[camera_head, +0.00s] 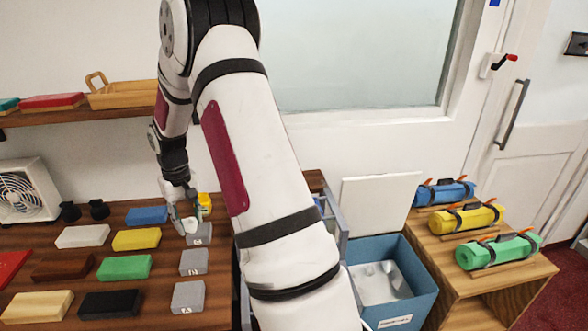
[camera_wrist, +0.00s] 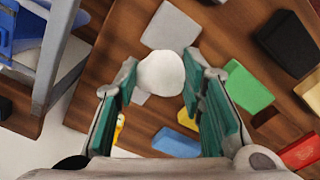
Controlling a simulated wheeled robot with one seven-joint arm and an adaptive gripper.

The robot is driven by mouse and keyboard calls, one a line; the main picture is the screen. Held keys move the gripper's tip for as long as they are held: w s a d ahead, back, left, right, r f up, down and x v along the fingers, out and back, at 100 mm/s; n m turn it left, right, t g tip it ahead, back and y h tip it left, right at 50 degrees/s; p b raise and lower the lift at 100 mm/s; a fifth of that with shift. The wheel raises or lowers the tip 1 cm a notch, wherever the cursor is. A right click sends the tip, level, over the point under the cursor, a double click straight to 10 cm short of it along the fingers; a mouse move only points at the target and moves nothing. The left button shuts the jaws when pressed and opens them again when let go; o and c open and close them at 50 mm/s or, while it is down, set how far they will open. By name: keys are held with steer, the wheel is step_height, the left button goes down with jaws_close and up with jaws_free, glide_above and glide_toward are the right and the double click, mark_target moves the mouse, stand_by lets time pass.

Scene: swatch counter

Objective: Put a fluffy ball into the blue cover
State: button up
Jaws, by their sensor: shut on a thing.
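My gripper (camera_wrist: 161,82) is shut on a white fluffy ball (camera_wrist: 161,72), held between its fingertips. In the head view my gripper (camera_head: 184,222) is low over the wooden counter, by the grey numbered blocks, and the ball (camera_head: 191,226) shows small at its tip. I cannot tell for certain which thing is the blue cover. A blue rolled bag with dark straps (camera_head: 444,193) lies on the wooden stand at right. A flat blue pad (camera_head: 147,216) lies on the counter left of my gripper, and also shows in the wrist view (camera_wrist: 176,142).
White, yellow, green, brown and black pads lie on the counter (camera_head: 70,312). Yellow (camera_head: 467,216) and green (camera_head: 498,251) rolls share the stand (camera_head: 532,274). A blue bin (camera_head: 412,287) with a pale raised lid stands between the counter and stand. My arm hides the middle.

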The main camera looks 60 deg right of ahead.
steer(key=s+d+r+m+p, duration=0.25)
steer(key=s+d, duration=0.55)
steer(key=d, duration=0.4)
steer(key=s+d+r+m+p, duration=0.15)
steer(key=s+d+p, duration=0.25)
steer(key=s+d, duration=0.65)
step_height(320, 180, down, 6)
steer(key=w+d+b, duration=0.1)
steer(key=w, duration=0.1)
steer(key=shift+d+r+b, duration=0.15)
steer(key=shift+d+b, duration=0.15)
steer(key=shift+d, duration=0.1)
steer(key=o, duration=1.4)
steer(key=shift+c, duration=0.2)
